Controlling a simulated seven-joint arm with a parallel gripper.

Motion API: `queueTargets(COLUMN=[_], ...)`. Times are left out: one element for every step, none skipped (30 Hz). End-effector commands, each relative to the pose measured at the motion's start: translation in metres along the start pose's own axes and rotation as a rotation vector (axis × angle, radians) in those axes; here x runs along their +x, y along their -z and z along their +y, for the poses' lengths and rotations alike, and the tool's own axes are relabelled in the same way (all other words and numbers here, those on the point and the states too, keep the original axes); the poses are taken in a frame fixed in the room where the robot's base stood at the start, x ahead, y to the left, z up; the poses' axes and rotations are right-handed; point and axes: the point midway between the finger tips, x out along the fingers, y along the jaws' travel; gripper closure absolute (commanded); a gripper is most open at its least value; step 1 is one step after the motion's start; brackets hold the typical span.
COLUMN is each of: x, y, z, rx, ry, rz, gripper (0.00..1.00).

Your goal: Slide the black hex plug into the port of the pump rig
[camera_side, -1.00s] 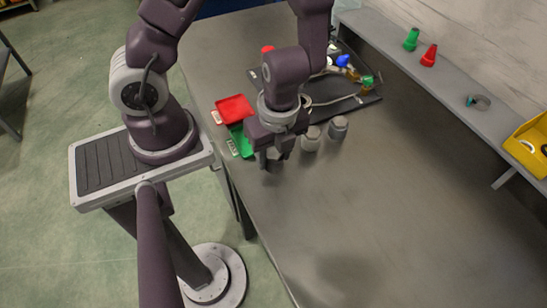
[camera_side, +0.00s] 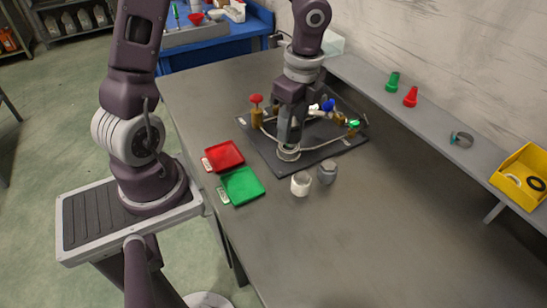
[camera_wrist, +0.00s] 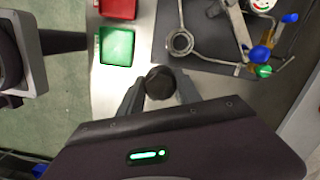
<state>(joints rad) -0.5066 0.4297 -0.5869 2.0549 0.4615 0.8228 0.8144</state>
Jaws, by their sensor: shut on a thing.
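The black hex plug (camera_wrist: 160,82) shows in the wrist view between my two fingertips. My gripper (camera_wrist: 159,92) is shut on it. In the side view my gripper (camera_side: 291,138) points down over the pump rig's black board (camera_side: 318,153), just above the round metal port (camera_side: 288,153). The plug is hard to tell from the dark fingers there. In the wrist view the port (camera_wrist: 182,42) is an open ring, up and right of the plug. I see a gap between them in that picture; the height between them is unclear.
The rig carries hoses, a red-topped brass valve (camera_side: 256,112) and blue and green fittings. A red tray (camera_side: 224,156), a green tray (camera_side: 242,186), a white cup (camera_side: 301,183) and a grey hex piece (camera_side: 327,172) stand nearby. The bench front is clear.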

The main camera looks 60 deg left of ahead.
Motion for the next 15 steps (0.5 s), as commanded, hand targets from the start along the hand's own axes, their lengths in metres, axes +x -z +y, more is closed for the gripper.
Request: queueTargets(x=[0.001, 0.001, 0.001, 0.002, 0.002, 0.002, 0.002, 0.002, 0.002, 0.002, 0.002, 0.002, 0.002, 0.002, 0.002], y=[-0.011, -0.018, -0.025, -0.030, -0.034, -0.038, -0.041, -0.042, -0.043, -0.043, -0.043, -0.043, -0.043, -0.043, -0.043], z=[-0.018, -0.026, -0.036, -0.042, -0.046, -0.050, -0.052, -0.054, -0.054, -0.055, -0.054, -0.054, -0.054, -0.054, -0.054], rx=[-0.053, -0.080, -0.110, -0.128, -0.142, -0.155, -0.163, -0.167, -0.170, -0.170, -0.170, -0.169, -0.169, -0.169, -0.169], ry=[-0.005, -0.009, -0.013, -0.016, -0.017, -0.019, -0.020, -0.021, -0.021, -0.021, -0.022, -0.021, -0.021, -0.021, -0.021], rz=[-0.001, -0.003, -0.005, -0.006, -0.008, -0.010, -0.010, -0.011, -0.011, -0.011, -0.011, -0.011, -0.011, -0.011, -0.011], gripper=[1.00, 1.00, 1.00, 1.00, 1.00, 1.00, 1.00, 1.00, 1.00, 1.00, 1.00, 1.00, 1.00, 1.00, 1.00])
